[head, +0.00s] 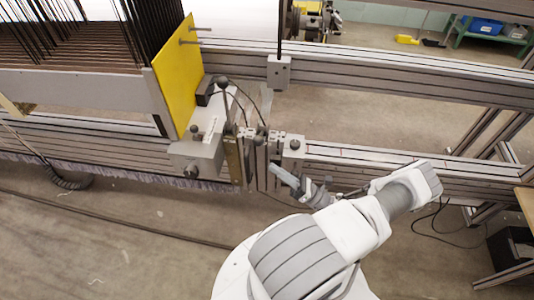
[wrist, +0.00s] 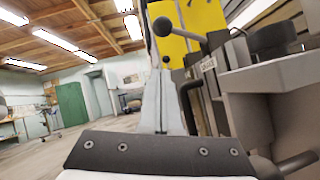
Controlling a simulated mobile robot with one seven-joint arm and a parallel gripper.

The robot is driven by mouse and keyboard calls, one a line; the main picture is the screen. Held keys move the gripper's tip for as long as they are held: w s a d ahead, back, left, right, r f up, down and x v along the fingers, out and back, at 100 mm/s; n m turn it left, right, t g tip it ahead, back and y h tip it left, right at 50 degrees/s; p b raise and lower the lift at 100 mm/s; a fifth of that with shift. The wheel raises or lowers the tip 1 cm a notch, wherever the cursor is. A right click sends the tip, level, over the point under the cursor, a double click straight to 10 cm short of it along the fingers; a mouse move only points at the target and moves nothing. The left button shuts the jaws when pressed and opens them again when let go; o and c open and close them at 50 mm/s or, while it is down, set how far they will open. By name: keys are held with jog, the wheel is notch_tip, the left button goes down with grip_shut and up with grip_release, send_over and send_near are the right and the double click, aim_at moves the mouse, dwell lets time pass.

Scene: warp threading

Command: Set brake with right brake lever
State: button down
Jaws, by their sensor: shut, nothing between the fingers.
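A lever with a dark ball knob (head: 223,82) stands on the loom's side unit, beside the yellow plate. I take it for the right brake lever, but cannot be sure. In the wrist view a ball-ended lever (wrist: 163,27) sticks out leftward at the upper middle, and a smaller dark ball (wrist: 166,60) shows just above my fingertips. I cannot tell whether finger and ball touch. My gripper (head: 273,168) is shut and empty, below and right of the lever in the head view. Its pale fingers also show in the wrist view (wrist: 163,80).
The yellow plate (head: 178,75) and a grey block (head: 197,157) flank the levers. Horizontal metal rails (head: 400,80) run right from the unit. Cables hang around the levers. Open floor (head: 110,235) lies in front at left.

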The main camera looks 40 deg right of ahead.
jog(key=w+r, duration=0.3)
jog(key=r, duration=0.2)
jog(key=shift+w+a+r+b, duration=0.2)
jog(key=shift+w+a+b, duration=0.2)
jog(key=shift+b, duration=0.05)
jog(key=w+d+r+m+g+h+p, duration=0.2)
jog(key=r+m+h+p, duration=0.6)
jog(key=m+p, duration=0.6)
jog(key=shift+w+d+m+h+p, duration=0.3)
jog(key=shift+w+d+m+p, duration=0.15)
jog(key=shift+w+d, duration=0.45)
jog(key=shift+d, duration=0.25)
